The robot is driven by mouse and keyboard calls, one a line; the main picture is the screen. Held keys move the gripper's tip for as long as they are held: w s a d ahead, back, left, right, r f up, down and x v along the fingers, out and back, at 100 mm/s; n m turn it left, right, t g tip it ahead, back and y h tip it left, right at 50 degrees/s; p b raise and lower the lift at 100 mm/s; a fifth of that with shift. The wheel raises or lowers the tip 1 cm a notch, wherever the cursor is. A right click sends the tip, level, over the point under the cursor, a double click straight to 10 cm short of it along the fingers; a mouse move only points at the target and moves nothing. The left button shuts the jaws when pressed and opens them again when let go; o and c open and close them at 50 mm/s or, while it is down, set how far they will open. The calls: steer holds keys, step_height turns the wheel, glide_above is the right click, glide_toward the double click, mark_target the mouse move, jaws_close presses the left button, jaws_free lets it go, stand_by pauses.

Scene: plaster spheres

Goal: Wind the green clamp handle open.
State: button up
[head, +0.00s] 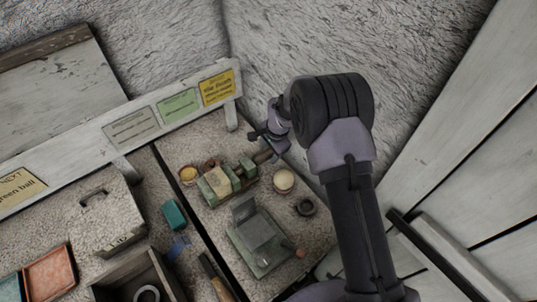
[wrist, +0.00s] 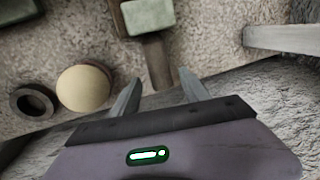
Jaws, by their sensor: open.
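The green clamp (head: 222,183) stands on the grainy bench in the head view, with a tan block between its jaws. Its handle (head: 262,156) is a brownish bar on the right end, towards my gripper (head: 268,142). In the wrist view the handle (wrist: 156,55) runs down from a green block (wrist: 148,16) of the clamp. My gripper (wrist: 159,78) is open, with one finger on each side of the handle's near end. I cannot tell whether either finger touches it.
A cream ball (head: 283,180) and a dark ring (head: 306,207) lie right of the clamp. A green-grey device with a plate (head: 257,235) stands in front. A labelled board (head: 130,122) runs behind, and a rough wall (head: 300,45) rises close behind my gripper.

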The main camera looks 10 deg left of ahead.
mark_target(270, 156)
steer(key=shift+x, duration=1.15)
jaws_close()
steer(key=f+b, duration=0.1)
steer(key=b, duration=0.5)
steer(key=shift+f+t+y, duration=0.15)
steer(key=shift+t+y, duration=0.15)
steer(key=shift+y, duration=0.1)
steer(key=y+b, duration=0.1)
steer(key=b, duration=0.5)
steer(key=t+b, duration=0.1)
steer(key=b, duration=0.5)
steer(key=shift+s+d+t+y+b, duration=0.1)
steer(key=shift+d+t+y+b, duration=0.05)
steer(key=shift+t+y+b, duration=0.2)
steer(key=y+b, duration=0.1)
steer(key=b, duration=0.3)
steer(key=shift+s+r+t, duration=0.1)
steer(key=shift+r+t, duration=0.15)
steer(key=shift+t, duration=0.1)
steer(key=shift+r, duration=0.3)
